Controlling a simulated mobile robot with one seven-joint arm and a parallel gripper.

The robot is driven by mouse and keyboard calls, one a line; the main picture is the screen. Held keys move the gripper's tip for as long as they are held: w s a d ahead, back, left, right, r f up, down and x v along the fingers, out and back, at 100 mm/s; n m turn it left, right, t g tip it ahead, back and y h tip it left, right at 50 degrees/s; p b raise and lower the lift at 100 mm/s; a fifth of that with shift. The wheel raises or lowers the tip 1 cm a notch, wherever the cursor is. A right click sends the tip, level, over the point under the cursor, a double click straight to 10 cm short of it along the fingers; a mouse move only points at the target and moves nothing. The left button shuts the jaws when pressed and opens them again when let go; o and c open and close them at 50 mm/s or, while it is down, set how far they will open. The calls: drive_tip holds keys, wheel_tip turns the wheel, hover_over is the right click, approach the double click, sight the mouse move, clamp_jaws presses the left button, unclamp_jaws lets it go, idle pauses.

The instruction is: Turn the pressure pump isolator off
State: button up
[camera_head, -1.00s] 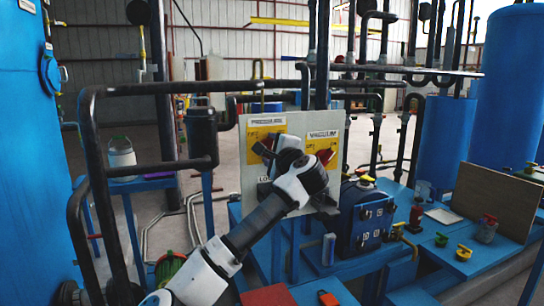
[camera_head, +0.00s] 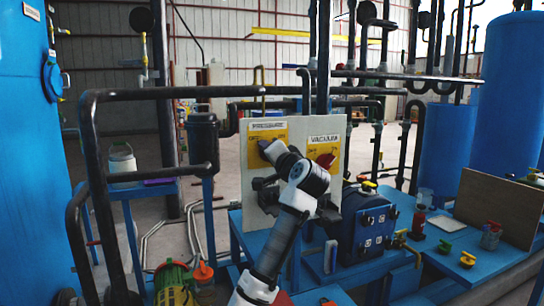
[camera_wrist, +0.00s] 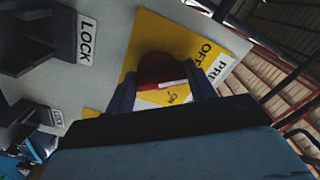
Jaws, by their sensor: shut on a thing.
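The pressure isolator is a red knob (camera_wrist: 160,68) on a yellow plate with OFF lettering, seen in the wrist view. My gripper (camera_wrist: 164,92) has its two dark fingers closed on either side of this knob. In the head view the yellow PRESSURE plate (camera_head: 280,134) is at the upper left of the pale panel (camera_head: 253,200). My gripper (camera_head: 264,151) reaches it from the lower right and hides most of the knob. A white pointer mark shows on the knob's face in the wrist view.
The VACUUM plate with its red knob (camera_head: 326,160) is on the same panel, right of my wrist. LOCK labels (camera_wrist: 87,40) and dark blocks sit beside the pressure plate. A blue pump unit (camera_head: 366,222) stands at right, and black pipes (camera_head: 88,150) at left.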

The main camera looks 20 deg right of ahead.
drive_tip(key=shift+n, duration=0.9)
drive_tip(key=shift+a, duration=0.1)
drive_tip(key=o, duration=0.9)
drive_tip(key=shift+r, duration=0.1)
drive_tip(key=shift+o, duration=0.2)
drive_tip(key=shift+s, duration=0.1)
drive_tip(key=s+b, duration=0.2)
drive_tip(key=s, duration=1.1)
drive_tip(key=shift+s+d, duration=0.25)
drive_tip(key=shift+s, duration=0.1)
